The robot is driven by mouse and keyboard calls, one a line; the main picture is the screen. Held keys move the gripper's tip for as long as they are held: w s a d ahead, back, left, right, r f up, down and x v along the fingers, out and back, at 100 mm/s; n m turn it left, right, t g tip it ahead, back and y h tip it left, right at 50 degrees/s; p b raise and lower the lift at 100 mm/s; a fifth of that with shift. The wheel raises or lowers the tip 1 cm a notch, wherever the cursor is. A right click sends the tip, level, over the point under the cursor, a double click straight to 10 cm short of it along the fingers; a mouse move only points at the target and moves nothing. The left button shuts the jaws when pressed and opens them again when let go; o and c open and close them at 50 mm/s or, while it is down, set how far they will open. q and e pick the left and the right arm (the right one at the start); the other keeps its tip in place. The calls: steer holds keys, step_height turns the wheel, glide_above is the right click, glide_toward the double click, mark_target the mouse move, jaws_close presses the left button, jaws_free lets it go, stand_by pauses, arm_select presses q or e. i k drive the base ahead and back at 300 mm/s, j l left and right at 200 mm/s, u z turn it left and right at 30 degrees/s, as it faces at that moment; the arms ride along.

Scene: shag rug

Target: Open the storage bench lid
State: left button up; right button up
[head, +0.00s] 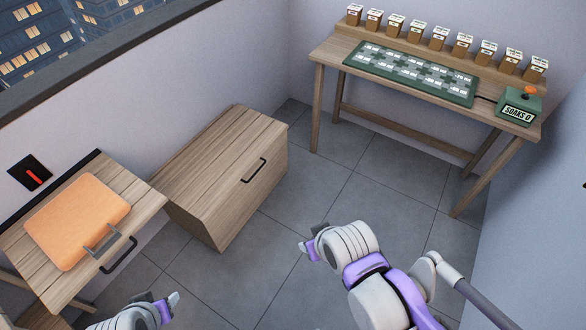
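A closed wooden box (228,150), which looks like the storage bench, stands against the left wall. Its plank top is bare and a black bar handle (254,170) is on its front face. To its left is a smaller wooden unit (145,198) with a flat top, a black strip along the back and a black handle (119,255) at the front. I cannot tell for certain which one is the bench. My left gripper (173,302) is low, in front of the smaller unit. My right gripper (309,241) is over the floor, right of the box. Both are apart from the handles; their finger gaps are unclear.
An orange pad or board (78,220) with a grey metal handle (102,242) lies on the smaller unit. A red switch (33,175) is on the wall. A desk (330,57) with a green mat, small boxes and a counter stands at the back. The tiled floor (365,215) between is clear.

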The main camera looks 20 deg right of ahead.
mark_target(199, 179)
steer(key=z, duration=0.35)
steer(key=i+j+u, duration=0.25)
steer(key=i, duration=0.65)
steer(key=l, duration=0.1)
